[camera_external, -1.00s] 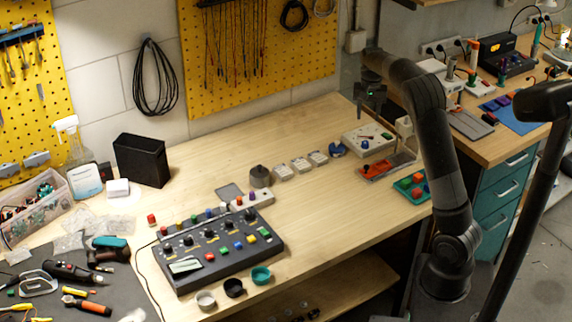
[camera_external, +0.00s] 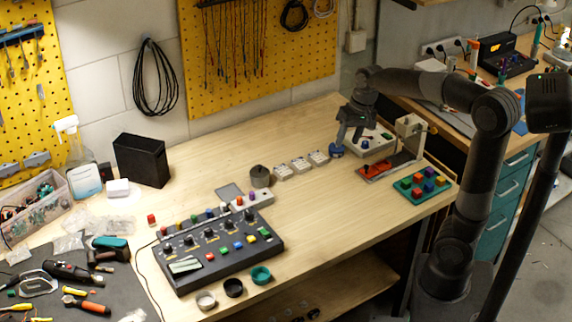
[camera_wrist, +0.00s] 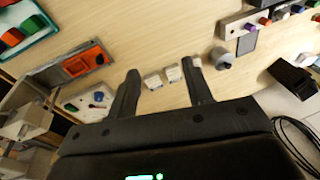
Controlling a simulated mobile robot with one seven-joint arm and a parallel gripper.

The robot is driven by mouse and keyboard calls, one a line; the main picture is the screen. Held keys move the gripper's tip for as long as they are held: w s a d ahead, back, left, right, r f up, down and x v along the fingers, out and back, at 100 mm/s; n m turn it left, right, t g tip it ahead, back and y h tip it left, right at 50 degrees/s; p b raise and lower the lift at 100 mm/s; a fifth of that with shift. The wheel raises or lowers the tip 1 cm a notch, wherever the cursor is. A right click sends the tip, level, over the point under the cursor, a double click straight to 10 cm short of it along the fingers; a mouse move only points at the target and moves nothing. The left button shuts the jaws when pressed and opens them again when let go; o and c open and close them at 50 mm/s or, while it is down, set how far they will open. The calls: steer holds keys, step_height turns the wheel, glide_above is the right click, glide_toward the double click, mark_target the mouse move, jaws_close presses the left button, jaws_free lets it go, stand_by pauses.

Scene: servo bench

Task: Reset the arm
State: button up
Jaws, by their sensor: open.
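My gripper (camera_external: 348,138) is at the right part of the bench, above the surface, with its two fingers pointing down. In the wrist view my gripper (camera_wrist: 162,82) shows its two dark fingers spread apart with nothing held between them. Small white blocks (camera_wrist: 163,77) show beyond and between the fingers, lying on the wood. In the external view these white blocks (camera_external: 301,165) lie in a row to the left of the gripper. A blue round piece (camera_external: 336,152) lies just below the fingers; I cannot tell its exact distance from them.
A white box with knobs (camera_external: 372,140), a grey tray with a red part (camera_external: 388,167) and a teal tray of colored blocks (camera_external: 412,194) stand to the right. A dark control panel (camera_external: 218,268) and a grey cylinder (camera_external: 260,176) are to the left. The bench's back middle (camera_external: 215,160) is clear.

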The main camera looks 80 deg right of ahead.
steer(key=s+a+n+t, duration=0.1)
steer(key=s+a+n, duration=0.2)
steer(key=a, duration=0.4)
steer(key=s+a+f+n+t, duration=0.1)
steer(key=s+a+n, duration=0.2)
steer(key=a, duration=0.5)
steer(key=s+a+n, duration=0.3)
steer(key=s+a, duration=0.2)
steer(key=a, duration=0.3)
steer(key=shift+s+f+n+t, duration=0.15)
steer(key=shift+n+t, duration=0.25)
steer(key=shift+a, duration=0.1)
